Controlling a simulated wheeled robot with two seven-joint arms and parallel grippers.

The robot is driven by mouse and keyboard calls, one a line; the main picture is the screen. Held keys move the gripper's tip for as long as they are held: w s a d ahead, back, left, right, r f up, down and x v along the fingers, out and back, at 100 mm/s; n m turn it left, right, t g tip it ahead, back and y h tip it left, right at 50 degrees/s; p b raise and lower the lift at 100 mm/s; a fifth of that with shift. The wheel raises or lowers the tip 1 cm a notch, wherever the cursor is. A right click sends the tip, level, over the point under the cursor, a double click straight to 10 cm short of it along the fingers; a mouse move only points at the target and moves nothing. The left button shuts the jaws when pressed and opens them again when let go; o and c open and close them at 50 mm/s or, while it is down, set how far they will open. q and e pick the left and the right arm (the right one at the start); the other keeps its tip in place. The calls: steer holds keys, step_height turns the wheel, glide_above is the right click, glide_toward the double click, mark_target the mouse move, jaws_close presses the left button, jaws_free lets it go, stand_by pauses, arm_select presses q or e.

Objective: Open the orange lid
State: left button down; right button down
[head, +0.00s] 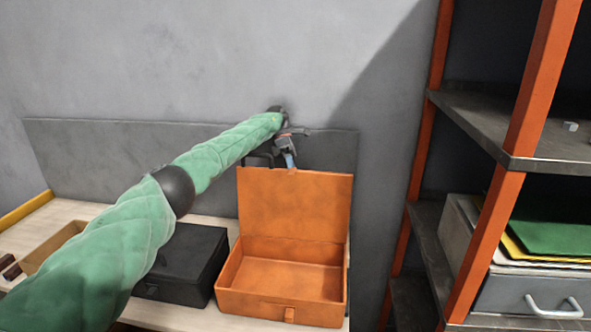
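The orange box (275,304) stands on the table with its front latch facing me, and its inside looks empty. Its orange lid (296,207) is raised and stands about upright at the back of the box. My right gripper is not in view.
A closed black box (187,262) stands left of the orange box, partly behind my arm. A tan open box (52,247) is farther left. A dark panel (90,150) runs along the wall behind. An orange-framed shelf (535,80) with a grey drawer (530,294) stands at right.

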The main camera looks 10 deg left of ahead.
arm_select(q)
steer(key=shift+s+f, duration=0.1)
steer(key=shift+f, duration=0.3)
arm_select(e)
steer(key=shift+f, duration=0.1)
